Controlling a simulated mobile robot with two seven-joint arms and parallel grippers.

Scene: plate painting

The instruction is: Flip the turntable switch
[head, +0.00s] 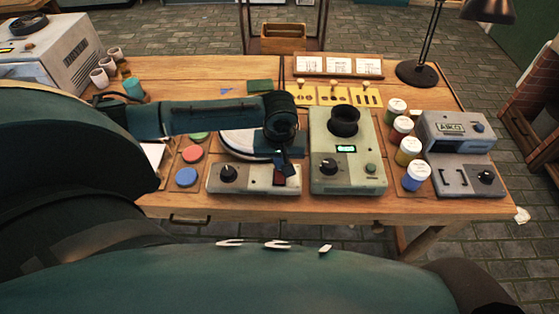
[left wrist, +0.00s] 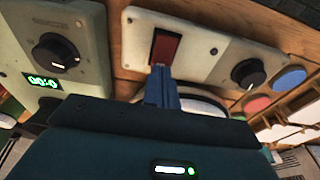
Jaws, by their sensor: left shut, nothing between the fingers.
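The turntable (head: 245,181) is a pale box with a round white plate (head: 237,143) behind its front panel and a black knob at the panel's left. Its dark red rocker switch (head: 286,180) sits at the panel's right end. It also shows in the left wrist view (left wrist: 166,47), set in a dark frame. My left gripper (head: 284,168) is over the right part of the turntable, partly hiding the plate. Its blue fingers are shut and empty. In the left wrist view their tips (left wrist: 160,72) are right at the switch's edge; I cannot tell whether they touch. My right gripper is not in view.
A grey-green device (head: 348,175) with a lit green display stands close on the turntable's right. Several paint jars (head: 409,151) and a grey machine (head: 460,155) are farther right. Coloured discs (head: 187,177) lie left of the turntable. A desk lamp (head: 417,72) stands behind.

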